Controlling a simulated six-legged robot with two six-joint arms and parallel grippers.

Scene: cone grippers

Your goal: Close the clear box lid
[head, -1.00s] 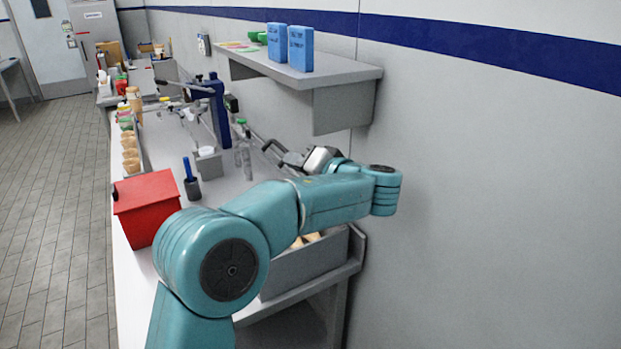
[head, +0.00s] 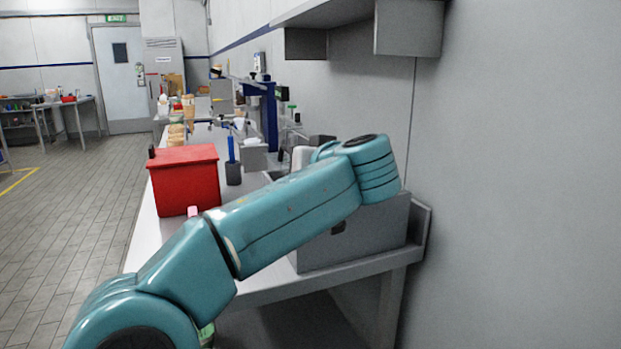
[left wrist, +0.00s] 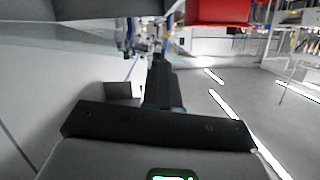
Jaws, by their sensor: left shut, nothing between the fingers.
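I cannot make out a clear box or its lid in either view. My left arm comes in from the lower left of the head view and reaches across the counter toward the wall. Its gripper is hidden behind the arm there. In the left wrist view my left gripper (left wrist: 158,64) is shut and empty, its dark fingers together. That view appears upside down. My right gripper is in neither view.
A red box (head: 186,182) with a lid stands on the white counter (head: 146,232), and it also shows in the left wrist view (left wrist: 217,12). A dark cup (head: 233,174) is beside it. A grey bin (head: 360,240) sits behind my arm. A wall shelf (head: 410,28) hangs above. Open floor lies left.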

